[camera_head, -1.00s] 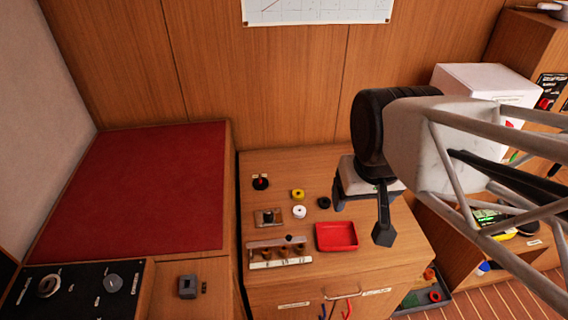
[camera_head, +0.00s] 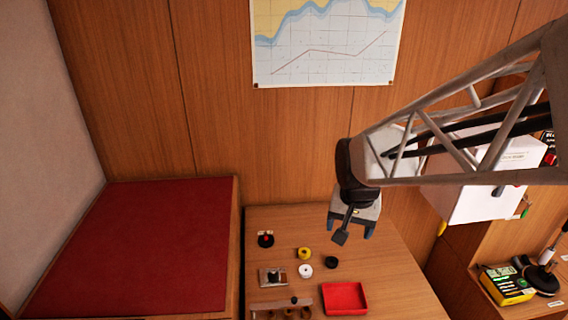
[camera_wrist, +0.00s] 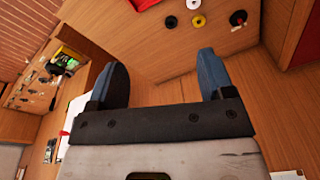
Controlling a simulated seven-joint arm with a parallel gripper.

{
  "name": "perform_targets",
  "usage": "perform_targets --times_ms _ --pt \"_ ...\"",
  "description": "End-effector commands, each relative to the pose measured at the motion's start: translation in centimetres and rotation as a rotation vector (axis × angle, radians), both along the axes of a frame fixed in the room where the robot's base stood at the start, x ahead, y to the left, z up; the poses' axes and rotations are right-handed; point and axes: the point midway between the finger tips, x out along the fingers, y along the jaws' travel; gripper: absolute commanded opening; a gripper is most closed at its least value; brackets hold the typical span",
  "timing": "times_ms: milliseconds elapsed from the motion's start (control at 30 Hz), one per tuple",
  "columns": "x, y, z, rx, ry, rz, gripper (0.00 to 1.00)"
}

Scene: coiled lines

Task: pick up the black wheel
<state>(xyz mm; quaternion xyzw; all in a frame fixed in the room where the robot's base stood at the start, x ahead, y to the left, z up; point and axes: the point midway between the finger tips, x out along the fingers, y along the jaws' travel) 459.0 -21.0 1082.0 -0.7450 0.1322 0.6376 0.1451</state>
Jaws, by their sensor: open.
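The black wheel (camera_head: 331,262) lies flat on the wooden table (camera_head: 385,270), just right of a yellow wheel (camera_head: 304,253) and a white wheel (camera_head: 305,271). In the wrist view the black wheel (camera_wrist: 170,21) is near the top edge, beyond my fingertips. My gripper (camera_head: 349,227) is open and empty, with its blue fingers apart. It hangs above the back part of the table, up and to the right of the wheel in the head view. Both fingers also show in the wrist view (camera_wrist: 162,62), with bare wood between them.
A red tray (camera_head: 345,298) is in front of the wheel. A black knob with a red top (camera_head: 265,239), a small plate with a black part (camera_head: 272,277) and a wooden rack (camera_head: 282,306) stand at left. A white box (camera_head: 480,185) is at right.

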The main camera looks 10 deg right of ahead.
Motion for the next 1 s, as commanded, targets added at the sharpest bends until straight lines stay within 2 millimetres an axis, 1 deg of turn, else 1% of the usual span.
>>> perform_targets --times_ms 33,200,367,567,767,1000 --pt "1.0 -0.2 -0.9 0.004 0.01 -0.024 0.75" --pt "4.4 -0.8 -3.4 0.017 0.028 -0.117 0.75" --pt "7.4 -1.4 -6.1 0.028 0.047 -0.206 0.75" --pt "10.8 -2.2 -9.9 0.04 0.068 -0.315 0.75" --pt "14.0 -3.1 -14.3 0.05 0.089 -0.426 0.75" --pt "17.2 -4.2 -20.1 0.059 0.115 -0.559 0.75"
